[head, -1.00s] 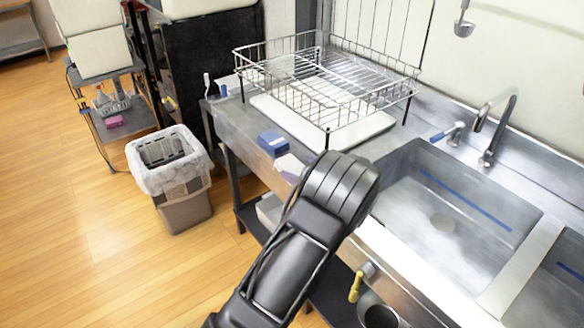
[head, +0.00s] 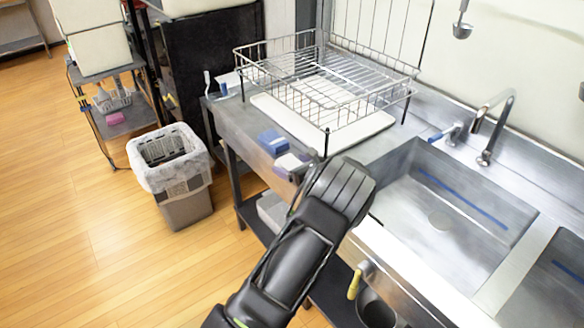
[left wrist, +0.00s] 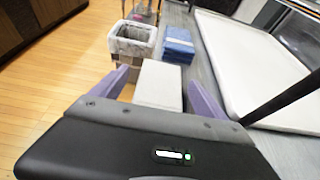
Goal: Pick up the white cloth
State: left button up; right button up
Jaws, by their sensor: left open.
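The white cloth (head: 287,162) is a small folded block on the steel counter near its front edge, just in front of the blue cloth. In the left wrist view the white cloth (left wrist: 159,84) lies between the two purple fingers of my left gripper (left wrist: 161,92). The fingers are apart, one on each side of it, and the gripper is open. In the head view my left gripper (head: 297,164) reaches the cloth from the front right, and its wrist hides part of the counter. Contact between the fingers and the cloth cannot be told. My right gripper is not in view.
A folded blue cloth (head: 272,141) lies just beyond the white one. A white tray (head: 265,103) under a wire dish rack (head: 408,80) stands behind. The sink (head: 440,222) is to the right. A lined waste bin (head: 186,205) stands on the floor at left.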

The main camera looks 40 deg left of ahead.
aim_at(292, 164)
pick_arm(q)
jog(key=c, duration=1.5)
jog(key=shift+o, duration=0.2)
jog(key=shift+r, duration=0.15)
notch_tip(292, 164, up, 10)
jog(key=shift+f+b, duration=0.1)
jog(key=shift+b, duration=1.05)
jog(key=shift+f, duration=0.15)
